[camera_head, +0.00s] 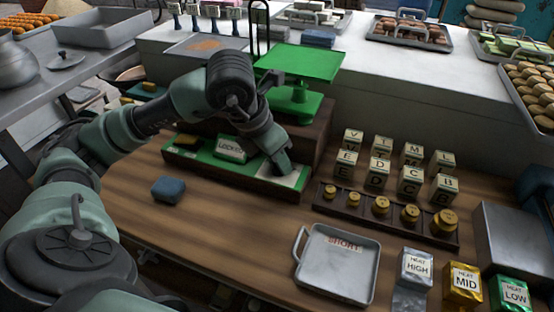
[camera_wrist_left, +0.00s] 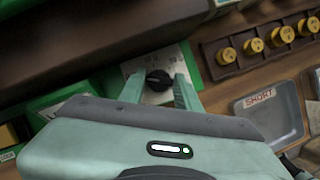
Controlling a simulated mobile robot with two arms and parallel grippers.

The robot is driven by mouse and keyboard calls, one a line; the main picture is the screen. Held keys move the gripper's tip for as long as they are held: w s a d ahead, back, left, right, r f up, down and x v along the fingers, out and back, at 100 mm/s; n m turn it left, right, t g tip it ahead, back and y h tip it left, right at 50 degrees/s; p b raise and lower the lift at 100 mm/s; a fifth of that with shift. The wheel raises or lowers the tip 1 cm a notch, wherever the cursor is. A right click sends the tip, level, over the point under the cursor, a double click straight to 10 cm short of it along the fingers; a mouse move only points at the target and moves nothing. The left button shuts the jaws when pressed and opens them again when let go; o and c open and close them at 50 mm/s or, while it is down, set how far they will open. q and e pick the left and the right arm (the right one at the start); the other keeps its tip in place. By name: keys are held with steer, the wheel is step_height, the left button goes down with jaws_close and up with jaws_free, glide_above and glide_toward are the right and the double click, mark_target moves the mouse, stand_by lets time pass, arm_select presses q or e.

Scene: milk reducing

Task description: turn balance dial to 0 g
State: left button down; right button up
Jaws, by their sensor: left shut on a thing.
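The green balance (camera_head: 302,62) stands on a dark wooden base, its flat pan raised on a post. Its black dial knob (camera_wrist_left: 158,80) sits on a white marked plate (camera_head: 296,178) at the right end of the green front panel. My left gripper (camera_wrist_left: 159,88) reaches down over the plate and is shut on the dial, one finger on each side. In the head view the gripper (camera_head: 281,166) hides the knob. The plate's markings are too small to read surely. My right gripper is not in view.
Left on the panel is a "LOCKED" block (camera_head: 231,150). A blue block (camera_head: 168,189) lies on the wooden counter. To the right are a rack of brass weights (camera_head: 381,205), several letter blocks, a grey "SHORT" tray (camera_head: 338,265) and heat packets (camera_head: 463,286).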

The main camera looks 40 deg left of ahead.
arm_select(q)
steer(key=shift+r, duration=0.1)
steer(key=c, duration=1.3)
jaws_free()
steer(key=v, duration=0.7)
steer(key=shift+s+a+r, duration=0.1)
steer(key=shift+s+r, duration=0.05)
steer(key=shift+r, duration=0.2)
